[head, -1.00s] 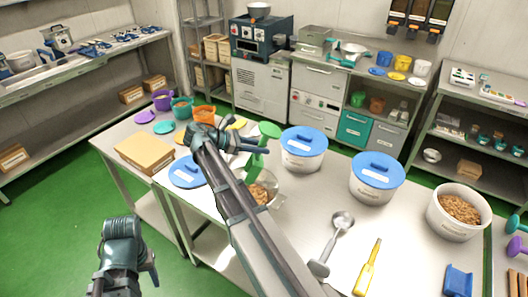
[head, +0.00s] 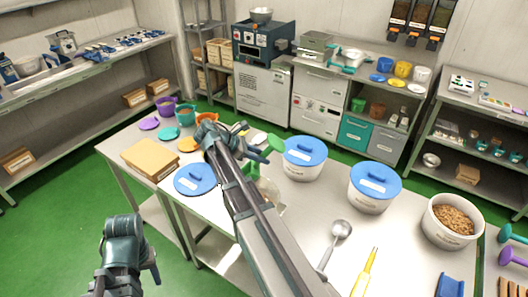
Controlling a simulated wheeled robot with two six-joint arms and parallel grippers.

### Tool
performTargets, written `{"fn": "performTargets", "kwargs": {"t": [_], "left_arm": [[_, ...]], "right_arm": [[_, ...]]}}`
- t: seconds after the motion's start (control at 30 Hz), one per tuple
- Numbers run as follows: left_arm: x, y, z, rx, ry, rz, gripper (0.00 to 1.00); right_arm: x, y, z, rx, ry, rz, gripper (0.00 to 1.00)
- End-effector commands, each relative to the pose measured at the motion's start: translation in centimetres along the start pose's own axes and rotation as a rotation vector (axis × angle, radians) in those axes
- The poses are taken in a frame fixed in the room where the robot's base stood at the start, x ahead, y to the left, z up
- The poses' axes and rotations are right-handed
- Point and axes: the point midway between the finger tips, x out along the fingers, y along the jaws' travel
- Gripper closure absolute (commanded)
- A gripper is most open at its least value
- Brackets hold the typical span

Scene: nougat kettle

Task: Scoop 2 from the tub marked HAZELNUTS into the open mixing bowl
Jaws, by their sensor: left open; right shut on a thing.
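My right gripper (head: 256,154) is shut on a green scoop (head: 277,144), over the far middle of the table. The arm and gripper hide much of the scoop, and I cannot tell what it holds. A clear bowl (head: 273,196) stands just below, mostly hidden behind my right arm. An open white tub (head: 446,240) of brown nuts stands at the right; its label is too small to read. Two white tubs with blue lids, one nearer the middle (head: 302,170) and one to its right (head: 368,198), are closed. My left gripper (head: 150,268) is open and empty, left of the table.
A blue lid (head: 194,179) and a tan block (head: 150,160) lie at the left. A metal scoop (head: 338,235), a yellow utensil (head: 365,272) and a blue object (head: 450,286) lie at the front right. Small coloured cups (head: 167,106) and lids line the far left edge.

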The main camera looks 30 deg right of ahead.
Motion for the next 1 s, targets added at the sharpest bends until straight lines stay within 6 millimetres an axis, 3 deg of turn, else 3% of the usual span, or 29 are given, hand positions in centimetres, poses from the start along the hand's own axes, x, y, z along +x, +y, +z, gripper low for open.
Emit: {"fn": "performTargets", "kwargs": {"t": [0.03,0.37,0.7,1.0], "left_arm": [[-1.5,-0.1,0.1,-0.002,0.000,0.000,0.50],[-6.2,-0.6,0.4,-0.010,-0.001,0.002,0.50],[-10.8,-1.0,0.7,-0.005,-0.003,0.002,0.50],[-11.6,-1.1,0.8,-0.004,-0.003,0.002,0.50]], "right_arm": [[-0.5,0.0,0.9,0.007,0.032,0.000,1.00],[-1.2,0.1,1.7,0.058,0.280,0.000,1.00],[-2.0,0.2,3.0,0.135,0.637,0.003,1.00],[-2.4,0.5,3.0,0.175,0.859,0.007,1.00]]}}
